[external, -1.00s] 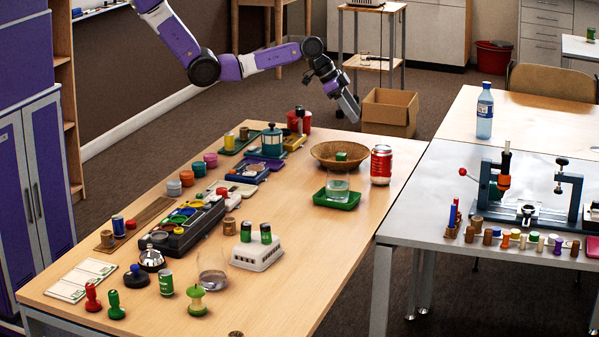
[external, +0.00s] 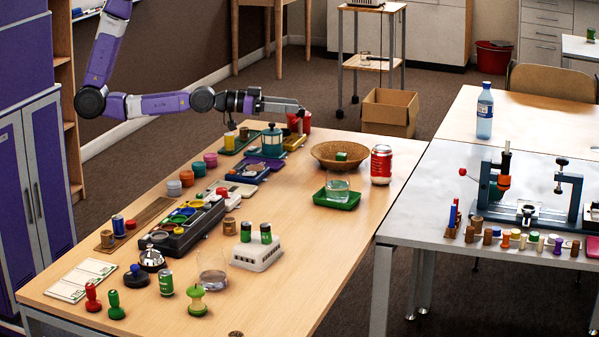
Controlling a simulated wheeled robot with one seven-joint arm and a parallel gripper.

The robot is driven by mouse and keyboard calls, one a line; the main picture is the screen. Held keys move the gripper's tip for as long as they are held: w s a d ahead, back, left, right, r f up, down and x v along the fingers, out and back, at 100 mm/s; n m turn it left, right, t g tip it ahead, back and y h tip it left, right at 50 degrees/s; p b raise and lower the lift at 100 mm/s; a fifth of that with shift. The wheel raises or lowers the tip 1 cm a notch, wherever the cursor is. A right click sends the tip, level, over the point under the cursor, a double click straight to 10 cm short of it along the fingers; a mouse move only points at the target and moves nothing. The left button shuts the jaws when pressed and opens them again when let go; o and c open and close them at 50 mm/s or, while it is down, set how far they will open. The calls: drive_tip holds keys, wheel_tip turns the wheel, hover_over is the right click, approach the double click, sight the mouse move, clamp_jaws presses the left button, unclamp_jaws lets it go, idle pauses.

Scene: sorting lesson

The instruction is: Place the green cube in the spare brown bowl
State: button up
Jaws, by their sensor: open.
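The green cube (external: 341,156) sits inside the brown bowl (external: 322,161) at the far right part of the wooden table. My gripper (external: 303,110) is open and empty, held level above the far end of the table, to the upper left of the bowl and apart from it. No other brown bowl shows clearly.
A red-and-white can (external: 381,165) stands right of the bowl. A green tray (external: 326,199) with a glass stands in front of it. A teal press (external: 272,141) and a red container stand below my arm. The table's right front is clear.

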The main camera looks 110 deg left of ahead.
drive_tip(key=s+d+r+m+h, duration=0.1)
drive_tip(key=s+d+h, duration=0.1)
drive_tip(key=s+d, duration=0.3)
drive_tip(key=s+d+r+m+h+b, duration=0.1)
drive_tip(key=s+d, duration=0.4)
drive_tip(key=s, duration=0.7)
drive_tip(key=s+d+r+m+h, duration=0.2)
drive_tip(key=s+d, duration=0.3)
drive_tip(key=s, duration=0.3)
drive_tip(key=shift+s+d+m+g+h, duration=0.35)
drive_tip(key=shift+m+h, duration=0.25)
drive_tip(key=shift+h, duration=0.2)
